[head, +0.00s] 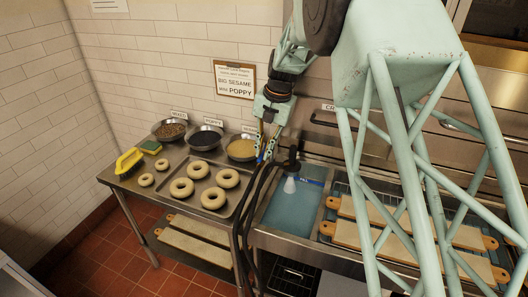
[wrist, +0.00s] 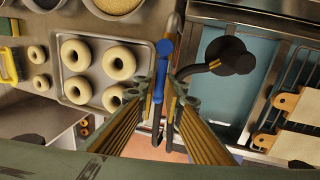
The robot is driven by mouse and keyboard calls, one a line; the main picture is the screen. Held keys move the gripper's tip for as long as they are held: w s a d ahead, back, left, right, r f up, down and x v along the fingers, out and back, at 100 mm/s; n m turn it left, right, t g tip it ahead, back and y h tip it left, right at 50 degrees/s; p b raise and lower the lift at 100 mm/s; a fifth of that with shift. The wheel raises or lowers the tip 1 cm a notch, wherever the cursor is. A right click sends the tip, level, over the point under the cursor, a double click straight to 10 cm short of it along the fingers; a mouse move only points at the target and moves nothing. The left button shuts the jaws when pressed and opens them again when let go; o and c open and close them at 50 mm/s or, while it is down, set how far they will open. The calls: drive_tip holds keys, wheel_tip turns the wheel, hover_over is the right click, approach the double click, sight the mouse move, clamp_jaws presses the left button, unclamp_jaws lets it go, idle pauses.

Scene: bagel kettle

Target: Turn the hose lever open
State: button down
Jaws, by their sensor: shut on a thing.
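The hose lever (wrist: 161,72) is a blue bar with a round end, running up and down the middle of the wrist view. It stands beside a grey metal pipe. In the head view my gripper (head: 265,153) points down at the back of the counter, between the bagel tray and the blue basin. The black hose (head: 262,192) hangs nearby, and a dark hose head (head: 291,165) with a pale cone below it is over the basin.
A tray (head: 160,200) of several bagels lies left of my gripper, with bowls of toppings (head: 206,138) behind it. The blue basin (head: 290,212) is to the right. Wooden boards (head: 375,238) lie farther right. A tiled wall (head: 165,60) closes the back.

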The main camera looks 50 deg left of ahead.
drive_tip(key=c, duration=2.7)
unclamp_jaws()
drive_tip(key=shift+w+d+r, duration=0.2)
drive_tip(key=shift+d+r, duration=0.15)
drive_tip(key=shift+r, duration=1.6)
drive_tip(key=shift+w+d+r, duration=0.2)
drive_tip(key=shift+d+r, duration=0.1)
drive_tip(key=shift+r, duration=1.7)
drive_tip(key=shift+w+d+r, duration=0.2)
drive_tip(key=shift+d+r, duration=0.15)
drive_tip(key=shift+r, duration=1.6)
